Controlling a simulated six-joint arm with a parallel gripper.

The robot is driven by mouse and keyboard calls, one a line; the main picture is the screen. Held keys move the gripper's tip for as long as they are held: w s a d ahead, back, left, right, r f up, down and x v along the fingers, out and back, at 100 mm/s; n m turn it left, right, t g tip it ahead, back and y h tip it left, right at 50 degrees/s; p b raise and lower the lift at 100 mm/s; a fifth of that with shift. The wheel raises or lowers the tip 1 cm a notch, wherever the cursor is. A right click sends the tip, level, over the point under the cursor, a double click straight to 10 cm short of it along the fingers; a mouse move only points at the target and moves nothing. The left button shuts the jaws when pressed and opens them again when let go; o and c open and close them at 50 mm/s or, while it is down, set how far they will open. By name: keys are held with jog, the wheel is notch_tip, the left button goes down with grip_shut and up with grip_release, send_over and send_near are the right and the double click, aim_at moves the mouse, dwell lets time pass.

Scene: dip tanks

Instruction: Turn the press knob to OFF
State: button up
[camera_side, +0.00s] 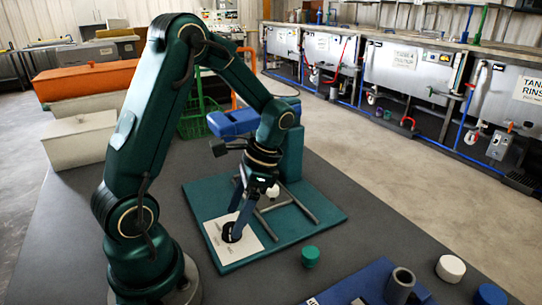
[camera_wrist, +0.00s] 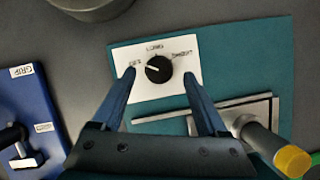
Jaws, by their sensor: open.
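The press knob (camera_wrist: 159,69) is a round black dial on a white plate (camera_wrist: 185,52), with words around it that look like OFF at left, LONG at top and SHORT at right. A pale mark on the knob appears to point left, towards OFF. In the side view the plate (camera_side: 213,231) lies at the front corner of the teal press base (camera_side: 318,213), and the knob is partly hidden by a finger. My gripper (camera_wrist: 160,77) is open, with one finger on each side of the knob and visible gaps between. In the side view my gripper (camera_side: 237,231) points down at the plate.
A metal bar with a yellow end (camera_wrist: 293,160) stands close to the right finger in the wrist view. A blue tray (camera_side: 350,285) with a grey cylinder (camera_side: 400,282), a green cap (camera_side: 310,256) and a white cap (camera_side: 450,268) are at front right. Tanks (camera_side: 405,75) line the back.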

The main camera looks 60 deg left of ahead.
jog(key=shift+s+d+r+n+t+h, duration=0.6)
jog(key=shift+s+d+r+n+t, duration=0.65)
jog(key=shift+d+r+t, duration=3.95)
jog(key=w+a+r+n+g+y, duration=0.1)
jog(key=w+a+r+n, duration=0.1)
jog(key=a+r, duration=0.3)
jog(key=w+a+r+n+g+y, duration=0.1)
jog(key=w+a+r+n, duration=0.2)
jog(key=r, duration=1)
jog(key=shift+w+a+n+y, duration=0.2)
jog(key=shift+a+n+y, duration=0.1)
jog(key=shift+a+n, duration=0.7)
